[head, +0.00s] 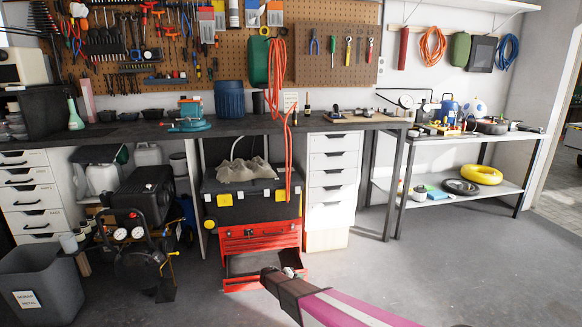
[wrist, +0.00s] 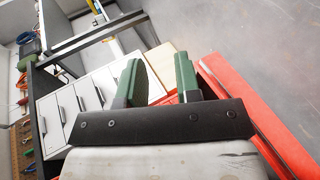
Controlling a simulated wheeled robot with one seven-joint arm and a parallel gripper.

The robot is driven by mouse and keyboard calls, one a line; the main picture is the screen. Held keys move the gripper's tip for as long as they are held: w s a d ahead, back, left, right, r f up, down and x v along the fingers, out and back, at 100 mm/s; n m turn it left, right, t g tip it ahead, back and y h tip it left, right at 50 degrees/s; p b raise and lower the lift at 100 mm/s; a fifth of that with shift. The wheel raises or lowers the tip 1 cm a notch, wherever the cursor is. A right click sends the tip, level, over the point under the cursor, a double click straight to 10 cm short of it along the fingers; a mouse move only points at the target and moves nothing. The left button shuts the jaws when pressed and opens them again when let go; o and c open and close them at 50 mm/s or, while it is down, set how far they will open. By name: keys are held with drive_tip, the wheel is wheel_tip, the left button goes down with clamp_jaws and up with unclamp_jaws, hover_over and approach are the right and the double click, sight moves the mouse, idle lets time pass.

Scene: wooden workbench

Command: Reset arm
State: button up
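My gripper (wrist: 160,78) shows in the wrist view with two green fingers standing apart. Nothing is held between them; a pale wooden panel and a strip of red show behind the gap. In the head view my pink arm (head: 345,308) reaches in from the lower right. Its dark end is low, in front of the red tool chest (head: 261,239) and its pulled-out bottom drawer. The fingers are not clear in the head view. Whether the gripper touches the drawer, I cannot tell.
The dark workbench (head: 240,127) stands behind, with a white drawer unit (head: 333,180) beside the tool chest. A black toolbox (head: 250,203) sits on the chest. A compressor (head: 140,225) and grey bin (head: 42,287) stand left. The floor at right (head: 480,265) is clear.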

drive_tip(key=s+d+r+m+g+y, duration=0.3)
drive_tip(key=s+d+r+g+y, duration=0.2)
drive_tip(key=s+d+r, duration=0.9)
drive_tip(key=s+d+r+m+y, duration=0.2)
drive_tip(key=s+r+y, duration=0.4)
drive_tip(key=s+r, duration=0.5)
drive_tip(key=s, duration=0.3)
drive_tip(key=shift+s+r, duration=0.2)
drive_tip(key=shift+r, duration=0.05)
